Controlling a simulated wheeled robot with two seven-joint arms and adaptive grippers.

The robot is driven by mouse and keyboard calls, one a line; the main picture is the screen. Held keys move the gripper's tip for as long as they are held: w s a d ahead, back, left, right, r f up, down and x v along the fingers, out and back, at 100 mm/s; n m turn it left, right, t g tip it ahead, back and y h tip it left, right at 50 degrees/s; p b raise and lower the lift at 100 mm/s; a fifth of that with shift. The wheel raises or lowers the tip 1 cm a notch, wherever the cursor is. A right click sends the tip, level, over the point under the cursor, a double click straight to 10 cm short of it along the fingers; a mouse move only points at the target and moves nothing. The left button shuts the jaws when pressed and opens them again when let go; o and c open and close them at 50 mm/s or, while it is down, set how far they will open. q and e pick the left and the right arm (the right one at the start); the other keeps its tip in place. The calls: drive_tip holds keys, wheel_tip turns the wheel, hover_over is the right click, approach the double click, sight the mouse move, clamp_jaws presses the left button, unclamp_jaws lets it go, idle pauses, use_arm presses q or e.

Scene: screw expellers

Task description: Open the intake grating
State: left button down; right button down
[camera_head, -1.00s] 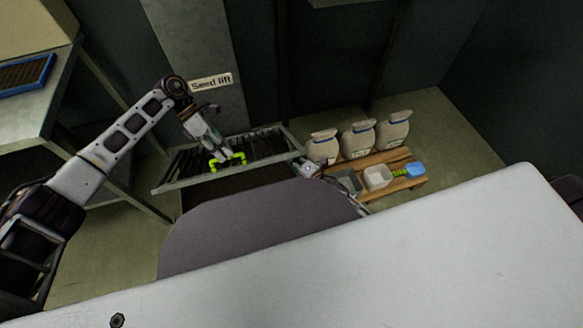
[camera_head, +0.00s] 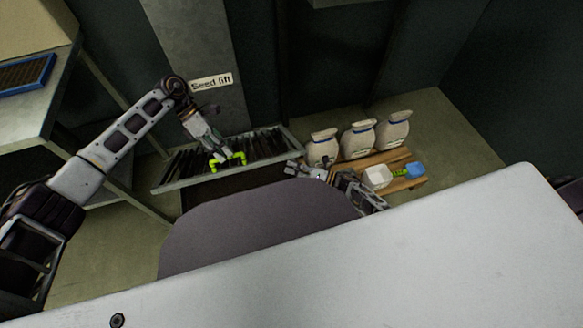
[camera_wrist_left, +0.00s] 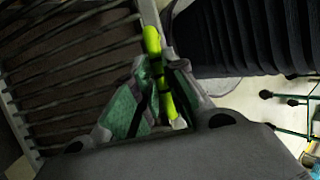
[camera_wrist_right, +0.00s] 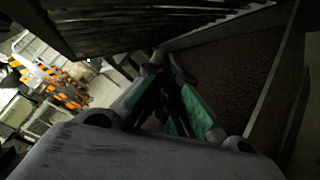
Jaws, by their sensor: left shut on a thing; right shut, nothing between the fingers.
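The intake grating (camera_head: 262,146) is a pale frame with dark bars, below the "Seed lift" sign in the head view. Its near edge stands up off the dark intake opening (camera_head: 232,190), so it looks partly raised. My left gripper (camera_head: 220,160) is shut on the grating's bright green handle (camera_head: 239,157); the handle (camera_wrist_left: 153,45) also shows between the fingers in the left wrist view. My right gripper (camera_head: 292,166) is shut and empty by the grating's near right corner. In the right wrist view, the grating (camera_wrist_right: 140,25) hangs above brown contents (camera_wrist_right: 235,68) in the intake.
A table with a blue-framed tray (camera_head: 28,74) stands at the left.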

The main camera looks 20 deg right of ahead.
use_arm(q)
drive_tip(key=shift+w+a+f, duration=0.15)
drive_tip(key=shift+w+f, duration=0.05)
drive_tip(key=shift+w, duration=0.05)
use_arm(e)
drive_tip(key=s+d+r+n+g+y, duration=0.4)
drive_tip(key=s+d+n+g+y, duration=0.2)
drive_tip(key=s+d+n+g, duration=0.1)
drive_tip(key=shift+s+d+r+n+g, duration=0.25)
drive_tip(key=shift+s+n+g, duration=0.35)
drive_tip(key=shift+s+n, duration=0.85)
drive_tip(key=shift+w+a+f+n, duration=0.1)
drive_tip(key=shift+w+n, duration=0.25)
drive_tip(key=shift+w, duration=0.05)
drive_tip(key=w+a+r, duration=0.3)
drive_tip(key=a+r, duration=0.2)
drive_tip(key=a, duration=0.4)
drive_tip(key=shift+w+a, duration=0.2)
drive_tip(key=shift+w, duration=0.15)
drive_tip(key=shift+r, duration=0.15)
